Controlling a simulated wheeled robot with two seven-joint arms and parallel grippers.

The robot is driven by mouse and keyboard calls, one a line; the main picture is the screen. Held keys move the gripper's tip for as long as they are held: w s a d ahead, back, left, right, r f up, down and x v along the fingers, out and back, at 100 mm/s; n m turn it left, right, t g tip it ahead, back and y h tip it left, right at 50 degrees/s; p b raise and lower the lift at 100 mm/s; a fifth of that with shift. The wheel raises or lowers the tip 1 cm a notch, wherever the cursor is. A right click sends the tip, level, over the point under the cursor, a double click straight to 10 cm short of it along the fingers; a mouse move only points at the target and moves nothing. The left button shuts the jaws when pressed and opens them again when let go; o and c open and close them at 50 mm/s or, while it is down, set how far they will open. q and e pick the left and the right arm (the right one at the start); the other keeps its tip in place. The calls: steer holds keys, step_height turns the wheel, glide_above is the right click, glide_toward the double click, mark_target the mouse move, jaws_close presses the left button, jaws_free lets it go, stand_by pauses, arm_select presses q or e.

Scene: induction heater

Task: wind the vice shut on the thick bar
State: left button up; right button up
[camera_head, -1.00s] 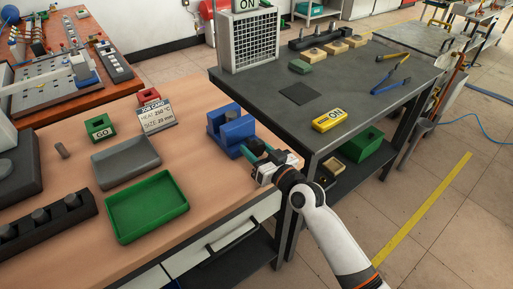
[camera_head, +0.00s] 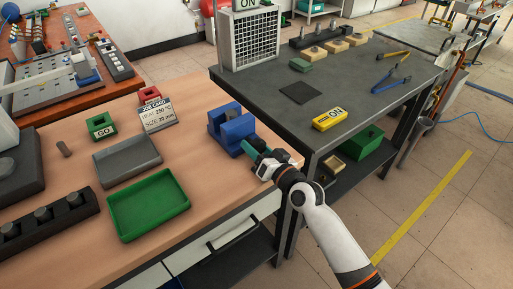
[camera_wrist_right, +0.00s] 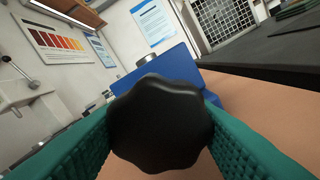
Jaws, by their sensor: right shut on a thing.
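The blue vice (camera_head: 238,134) stands near the right edge of the wooden bench. A grey bar (camera_head: 231,111) sits upright between its jaws, with only its top showing; whether the jaws touch it is hidden. In the right wrist view, the vice's black lobed knob (camera_wrist_right: 160,124) fills the middle, with the blue vice body (camera_wrist_right: 180,70) behind it. My right gripper (camera_head: 254,149) is at the near side of the vice, its teal fingers shut on the knob from both sides. My left gripper is out of view.
A green tray (camera_head: 148,236) and a grey tray (camera_head: 101,168) lie left of the vice. A job card (camera_head: 158,117) reads heat 250 °C, size 20 mm.

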steer(key=o, duration=1)
steer(key=v, duration=1.2)
steer(key=shift+b, duration=0.4)
